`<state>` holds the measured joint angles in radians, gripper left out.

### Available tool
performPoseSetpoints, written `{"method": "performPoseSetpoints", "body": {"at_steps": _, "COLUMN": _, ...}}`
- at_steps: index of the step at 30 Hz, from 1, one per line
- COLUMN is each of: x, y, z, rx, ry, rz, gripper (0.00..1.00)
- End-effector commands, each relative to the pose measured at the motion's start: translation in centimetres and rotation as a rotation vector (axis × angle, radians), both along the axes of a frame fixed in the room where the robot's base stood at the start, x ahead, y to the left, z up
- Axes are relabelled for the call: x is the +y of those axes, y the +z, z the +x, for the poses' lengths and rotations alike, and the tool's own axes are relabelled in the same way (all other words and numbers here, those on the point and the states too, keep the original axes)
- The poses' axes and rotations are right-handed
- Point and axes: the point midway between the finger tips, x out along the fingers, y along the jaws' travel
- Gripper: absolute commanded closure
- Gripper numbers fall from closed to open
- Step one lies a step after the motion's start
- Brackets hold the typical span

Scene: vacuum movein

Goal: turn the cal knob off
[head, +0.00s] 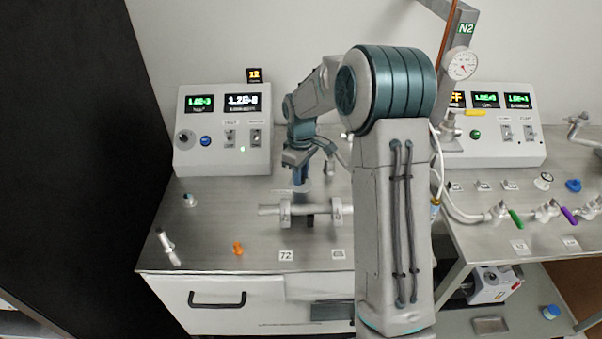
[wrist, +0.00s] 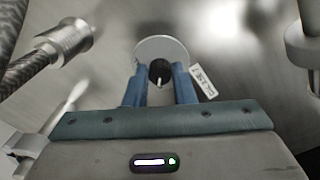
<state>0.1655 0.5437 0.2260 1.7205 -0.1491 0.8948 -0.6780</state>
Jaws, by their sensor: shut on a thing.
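The cal knob (wrist: 159,70) is a dark round knob with a pale pointer mark, seen from above in the wrist view. It sits on a pale round disc (wrist: 160,44), with a small printed tag (wrist: 203,82) to its right that I cannot read surely. My gripper (wrist: 162,78) has its two blue fingers shut on the knob, one on each side. In the head view my gripper (head: 301,181) points down at the bench top, behind a horizontal metal pipe fitting. The knob itself is hidden there by the fingers.
The pipe fitting (head: 286,212) lies close in front of my gripper. A control box (head: 222,152) with lit displays stands to the left, and another (head: 510,145) to the right. A braided hose end (wrist: 66,40) is left of the fingers.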

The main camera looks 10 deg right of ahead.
Motion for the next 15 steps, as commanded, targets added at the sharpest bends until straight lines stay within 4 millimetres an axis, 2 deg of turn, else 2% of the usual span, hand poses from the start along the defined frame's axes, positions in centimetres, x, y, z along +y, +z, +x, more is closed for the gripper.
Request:
{"method": "performPoseSetpoints", "body": {"at_steps": 8, "x": 0.02, "y": 0.15, "z": 0.12, "rx": -0.004, "ry": 0.002, "rz": 0.000, "gripper": 1.00}}
{"method": "performPoseSetpoints", "body": {"at_steps": 9, "x": 0.02, "y": 0.16, "z": 0.12, "rx": -0.004, "ry": 0.002, "rz": 0.000, "gripper": 0.74}}
{"method": "performPoseSetpoints", "body": {"at_steps": 11, "x": 0.02, "y": 0.14, "z": 0.11, "rx": -0.004, "ry": 0.001, "rz": 0.000, "gripper": 0.57}}
{"method": "performPoseSetpoints", "body": {"at_steps": 15, "x": 0.02, "y": 0.09, "z": 0.07, "rx": -0.003, "ry": 0.001, "rz": 0.000, "gripper": 0.55}}
